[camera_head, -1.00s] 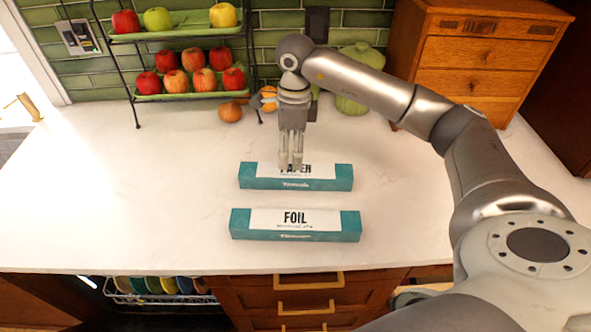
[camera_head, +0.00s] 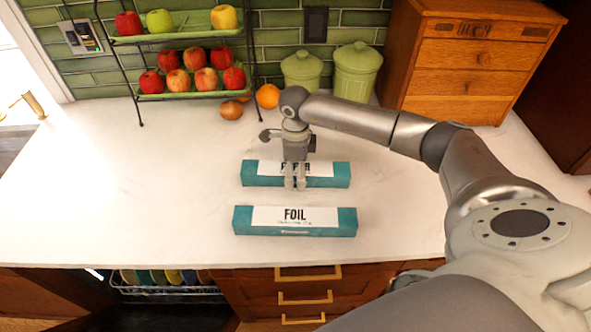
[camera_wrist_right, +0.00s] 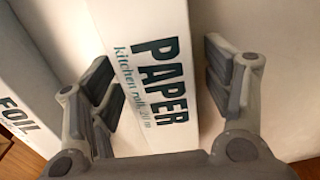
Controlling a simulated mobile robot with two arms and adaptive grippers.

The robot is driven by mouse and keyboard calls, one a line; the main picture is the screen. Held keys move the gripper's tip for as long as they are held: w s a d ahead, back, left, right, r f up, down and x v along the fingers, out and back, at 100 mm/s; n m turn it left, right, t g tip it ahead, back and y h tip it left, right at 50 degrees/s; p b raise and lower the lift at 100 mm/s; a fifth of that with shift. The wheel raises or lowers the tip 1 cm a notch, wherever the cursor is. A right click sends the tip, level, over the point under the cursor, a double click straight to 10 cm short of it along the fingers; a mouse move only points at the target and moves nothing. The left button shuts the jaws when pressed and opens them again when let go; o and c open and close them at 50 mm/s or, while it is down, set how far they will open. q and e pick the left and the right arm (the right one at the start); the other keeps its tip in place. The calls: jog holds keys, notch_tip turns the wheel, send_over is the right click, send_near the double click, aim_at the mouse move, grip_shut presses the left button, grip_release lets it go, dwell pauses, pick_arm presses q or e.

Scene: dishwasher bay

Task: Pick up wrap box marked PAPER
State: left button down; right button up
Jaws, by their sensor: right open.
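The wrap box marked PAPER (camera_head: 331,175) is a long teal box with a white top, lying on the counter behind the FOIL box. In the right wrist view the PAPER box (camera_wrist_right: 150,62) runs between the two fingers, its lettering facing the camera. My right gripper (camera_head: 295,186) is low at the middle of the PAPER box and hides part of its label. In the wrist view the right gripper (camera_wrist_right: 165,90) is open, one finger on each long side of the box, with a gap at the right finger. My left gripper is not in view.
The similar FOIL box (camera_head: 295,221) lies parallel in front, close to the right gripper; its edge also shows in the wrist view (camera_wrist_right: 18,118). A fruit rack (camera_head: 180,38), green canisters (camera_head: 357,72) and a wooden drawer chest (camera_head: 470,60) stand behind. The counter's left is clear.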

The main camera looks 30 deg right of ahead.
jog(key=c, duration=1.2)
jog(key=shift+c, duration=0.2)
